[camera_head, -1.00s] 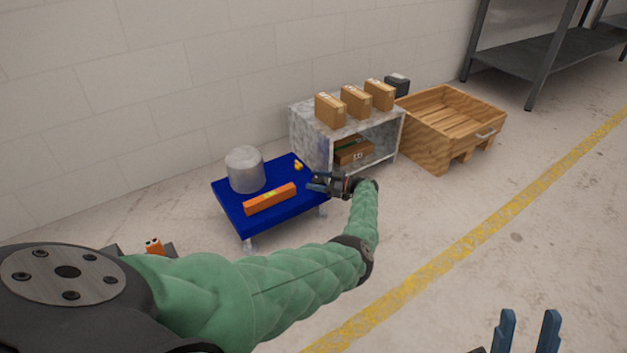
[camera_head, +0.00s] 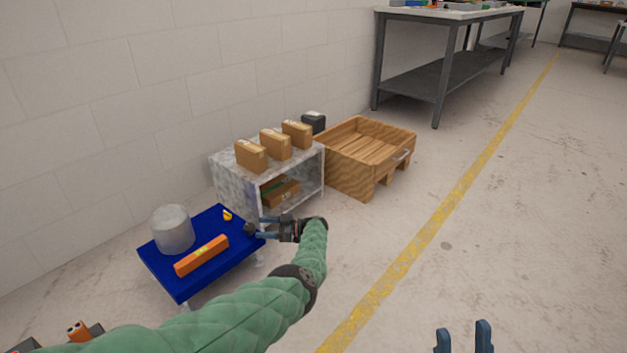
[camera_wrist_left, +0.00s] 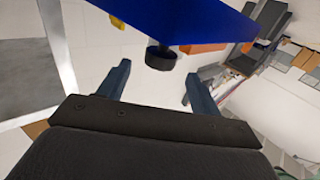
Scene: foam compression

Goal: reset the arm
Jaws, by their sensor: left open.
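My left arm in its green sleeve comes in from the lower left in the head view. Its gripper (camera_head: 262,228) is open at the right edge of the blue cart (camera_head: 196,283). In the left wrist view the fingers (camera_wrist_left: 156,73) stand apart, with no object clasped. The blue top (camera_wrist_left: 190,18) and a dark round part (camera_wrist_left: 160,58) show beyond them. My right gripper (camera_head: 463,337) shows only its two blue fingers at the bottom edge, apart and empty.
The cart bears a grey cylinder (camera_head: 172,229), an orange bar (camera_head: 202,255) and a small yellow thing (camera_head: 227,215). Beside it stand a marbled shelf (camera_head: 230,184) with boxes and a wooden crate (camera_head: 385,170). Floor right of the yellow line (camera_head: 470,170) is clear.

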